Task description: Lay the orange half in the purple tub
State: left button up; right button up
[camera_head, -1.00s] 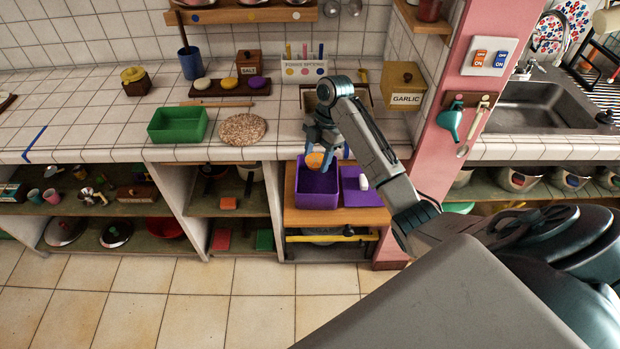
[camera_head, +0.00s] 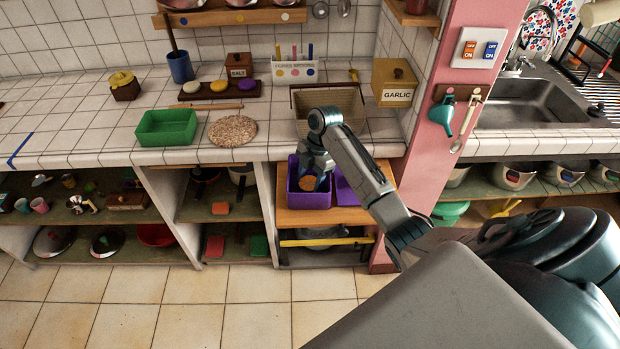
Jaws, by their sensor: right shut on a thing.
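The purple tub (camera_head: 311,198) stands on a wooden shelf board below the counter. My right gripper (camera_head: 312,181) points down into the tub, its fingers partly hidden by my wrist. It is shut on the orange half (camera_head: 309,183), which shows as an orange disc inside the tub's opening. I cannot tell whether the orange half touches the tub's floor. My left gripper is not in view.
A basket (camera_head: 328,101) stands on the counter above. A green bin (camera_head: 167,128) and a round speckled mat (camera_head: 232,131) sit further left. The pink pillar (camera_head: 440,150) rises at right.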

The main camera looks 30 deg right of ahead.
aim_at(309, 182)
jog(key=shift+f, duration=0.1)
jog(key=o, duration=0.7)
jog(key=shift+r, duration=0.2)
jog(key=shift+d+r, duration=0.15)
jog(key=shift+r, duration=0.1)
jog(key=b+v, duration=0.1)
jog(key=v, duration=0.2)
jog(key=shift+p+v, duration=2.6)
jog(key=shift+v, duration=1.6)
